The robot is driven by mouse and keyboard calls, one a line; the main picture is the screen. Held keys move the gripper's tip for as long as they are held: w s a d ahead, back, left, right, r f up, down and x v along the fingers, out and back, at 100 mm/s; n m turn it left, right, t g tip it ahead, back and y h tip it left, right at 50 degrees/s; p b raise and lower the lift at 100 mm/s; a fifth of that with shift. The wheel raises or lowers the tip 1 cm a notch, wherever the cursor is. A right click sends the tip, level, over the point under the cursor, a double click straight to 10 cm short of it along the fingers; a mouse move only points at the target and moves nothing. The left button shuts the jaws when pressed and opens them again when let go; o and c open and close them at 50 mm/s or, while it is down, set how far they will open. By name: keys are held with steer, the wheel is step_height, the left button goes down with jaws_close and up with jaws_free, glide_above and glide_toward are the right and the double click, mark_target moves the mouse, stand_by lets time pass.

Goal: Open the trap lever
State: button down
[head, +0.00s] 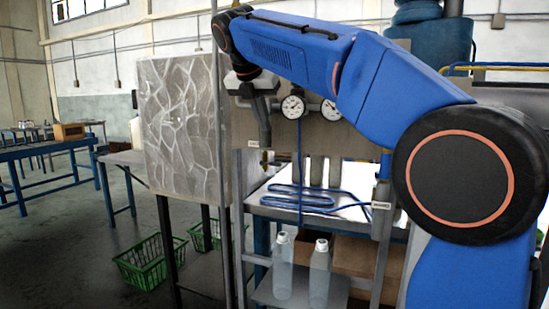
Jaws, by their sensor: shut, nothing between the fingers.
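My blue arm reaches in from the right, and my gripper (265,140) hangs down in front of the oil filling stand's back panel (330,135). The gripper is shut and empty. A small brass fitting (267,158) shows just below the fingertips, beside a small white label (253,143). It may be the trap lever, but it is too small to be sure, and I cannot tell whether the fingers touch it.
Two gauges (292,107) sit on the panel. A blue coiled hose (300,197) lies on the stand's shelf. Two clear bottles (282,265) stand on the lower shelf. A grey patterned panel (182,125) stands left of the gripper. Green baskets (150,262) are on the floor.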

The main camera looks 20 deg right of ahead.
mark_target(270, 164)
stand_by(0.3)
steer(key=x, duration=1.4)
